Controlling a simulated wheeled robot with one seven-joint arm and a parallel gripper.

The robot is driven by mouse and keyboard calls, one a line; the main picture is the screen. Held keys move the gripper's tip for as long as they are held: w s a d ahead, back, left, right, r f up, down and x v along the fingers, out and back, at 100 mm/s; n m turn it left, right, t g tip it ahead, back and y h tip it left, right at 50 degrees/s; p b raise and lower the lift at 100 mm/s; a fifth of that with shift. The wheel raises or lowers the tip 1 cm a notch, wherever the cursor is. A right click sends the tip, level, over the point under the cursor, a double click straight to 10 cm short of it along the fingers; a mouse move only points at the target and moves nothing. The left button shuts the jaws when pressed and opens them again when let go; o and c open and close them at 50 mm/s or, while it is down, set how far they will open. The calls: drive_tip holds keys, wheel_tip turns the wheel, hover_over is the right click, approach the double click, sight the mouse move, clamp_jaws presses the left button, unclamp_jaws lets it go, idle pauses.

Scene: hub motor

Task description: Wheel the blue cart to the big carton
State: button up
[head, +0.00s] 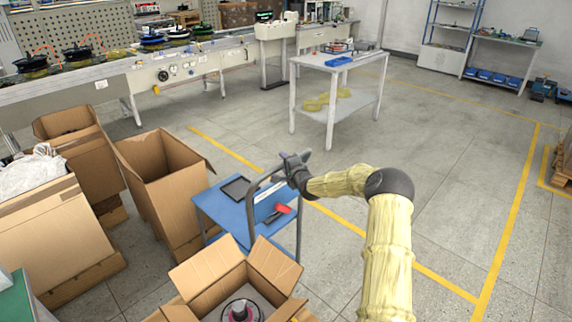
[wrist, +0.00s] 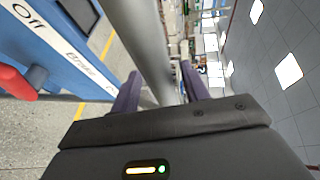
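My gripper (head: 297,158) is at the handle. In the wrist view the grey handle tube (wrist: 145,45) runs between my two fingers (wrist: 160,85), which look apart with a gap beside the tube; firm contact does not show. A large open carton (head: 160,175) stands just left of the cart. Which carton is the big one I cannot tell.
An open carton (head: 215,270) with a motor part stands close in front of the cart. More cartons (head: 85,150) stand at left, one holding white wrapping (head: 30,172). A white table (head: 340,65) is behind. Floor to the right is clear, marked by yellow lines (head: 505,240).

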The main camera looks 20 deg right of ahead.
drive_tip(key=shift+s+d+r, duration=0.1)
drive_tip(key=shift+s, duration=0.05)
drive_tip(key=s+d+r, duration=0.1)
drive_tip(key=s+r, duration=0.2)
drive_tip(key=s, duration=1.3)
drive_tip(key=shift+s+d+b, duration=0.3)
drive_tip(key=shift+s+b, duration=0.1)
drive_tip(key=shift+b, duration=0.05)
drive_tip(key=s+a+f+n+g, duration=0.4)
drive_tip(key=s+a+n+g, duration=0.3)
drive_tip(key=s+a+n, duration=0.25)
drive_tip(key=s+a+r+n+g+h, duration=0.1)
drive_tip(key=s+n+g, duration=0.1)
drive_tip(key=s, duration=0.5)
drive_tip(key=s+a+r+n+g, duration=0.2)
drive_tip(key=s, duration=0.5)
drive_tip(key=s+a+r+n+g+h, duration=0.1)
drive_tip(key=s+n+g, duration=0.15)
drive_tip(key=s, duration=0.55)
drive_tip(key=w+p+v, duration=0.2)
drive_tip(key=p+v, duration=1)
drive_tip(key=p, duration=0.1)
drive_tip(key=shift+w+d+r, duration=0.15)
drive_tip(key=shift+w+r, duration=0.55)
